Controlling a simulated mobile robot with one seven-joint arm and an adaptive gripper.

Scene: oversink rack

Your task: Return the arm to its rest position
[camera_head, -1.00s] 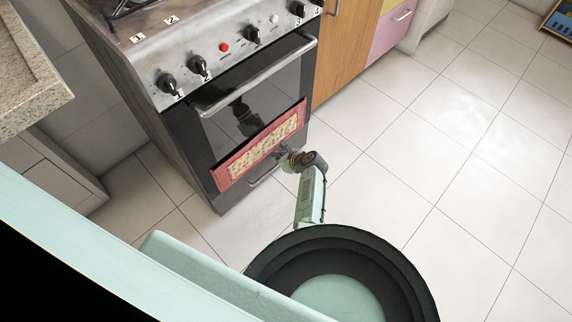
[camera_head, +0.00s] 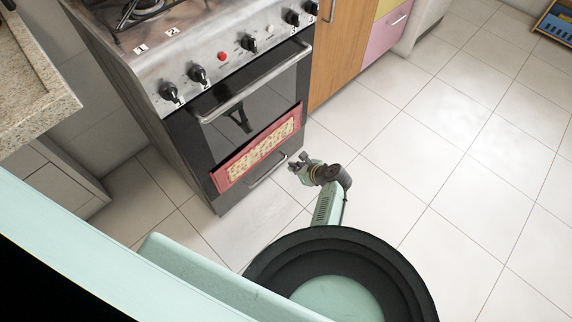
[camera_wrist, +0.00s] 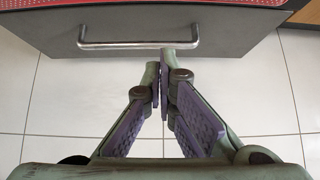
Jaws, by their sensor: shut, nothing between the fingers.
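My gripper (camera_head: 297,163) is at the end of my arm, in front of the lower part of the oven, over the floor. In the wrist view my gripper (camera_wrist: 163,70) is shut, its fingertips together with nothing between them. Beyond the fingertips is the metal handle (camera_wrist: 138,44) of the drawer under the oven. The fingers appear apart from the handle.
The stove (camera_head: 190,75) with knobs and an oven handle (camera_head: 255,85) stands ahead. A granite counter (camera_head: 35,85) is at left, wooden and pink cabinets (camera_head: 385,38) at back right.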

